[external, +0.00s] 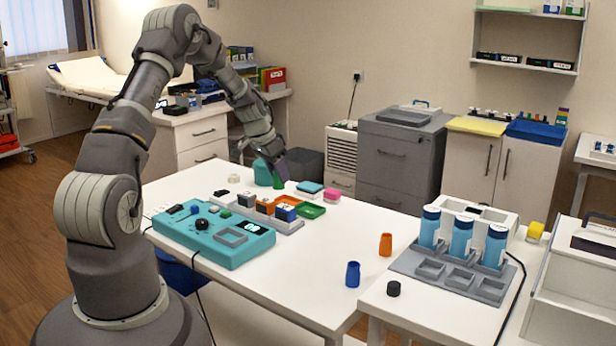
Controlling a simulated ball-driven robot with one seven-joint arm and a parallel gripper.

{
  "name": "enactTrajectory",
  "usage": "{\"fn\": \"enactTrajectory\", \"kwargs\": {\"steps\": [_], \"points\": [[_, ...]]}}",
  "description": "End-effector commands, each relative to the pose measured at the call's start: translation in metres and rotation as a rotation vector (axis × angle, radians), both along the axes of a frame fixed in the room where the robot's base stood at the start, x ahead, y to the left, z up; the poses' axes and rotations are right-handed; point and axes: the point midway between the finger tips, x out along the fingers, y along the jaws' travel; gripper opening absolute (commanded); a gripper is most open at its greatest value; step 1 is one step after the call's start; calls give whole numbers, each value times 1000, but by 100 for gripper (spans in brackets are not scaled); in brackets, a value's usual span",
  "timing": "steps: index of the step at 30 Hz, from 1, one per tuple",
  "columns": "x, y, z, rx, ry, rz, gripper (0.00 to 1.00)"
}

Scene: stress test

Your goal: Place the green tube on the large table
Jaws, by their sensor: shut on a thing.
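The large white table (310,255) fills the middle of the view. My gripper (274,168) points down over its far side, beside a teal container. It is shut on the green tube (278,182), of which only a small part shows below the fingers. I cannot tell whether the tube touches the table top. An orange tube (385,244) and a blue tube (352,274) stand upright on the table's right part.
A teal device (215,240) and a grey rack with small blocks (290,226) occupy the table's left and middle. A side table at right holds blue-capped bottles (462,237) in a grey holder. The table's front middle is clear.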

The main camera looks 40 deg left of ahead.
Motion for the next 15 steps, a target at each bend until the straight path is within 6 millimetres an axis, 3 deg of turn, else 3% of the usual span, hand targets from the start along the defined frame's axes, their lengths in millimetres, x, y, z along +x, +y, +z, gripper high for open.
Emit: {"fn": "enactTrajectory", "kwargs": {"steps": [1, 3, 9, 12, 15], "points": [[-2, 34, -3, 3, -1, 70, 4], [-9, 80, -4, 5, -1, 169, 4], [-42, 199, -6, 13, -5, 432, 4], [-61, 243, -6, 17, -8, 531, 4], [-77, 274, -6, 21, -10, 604, 4]]}}
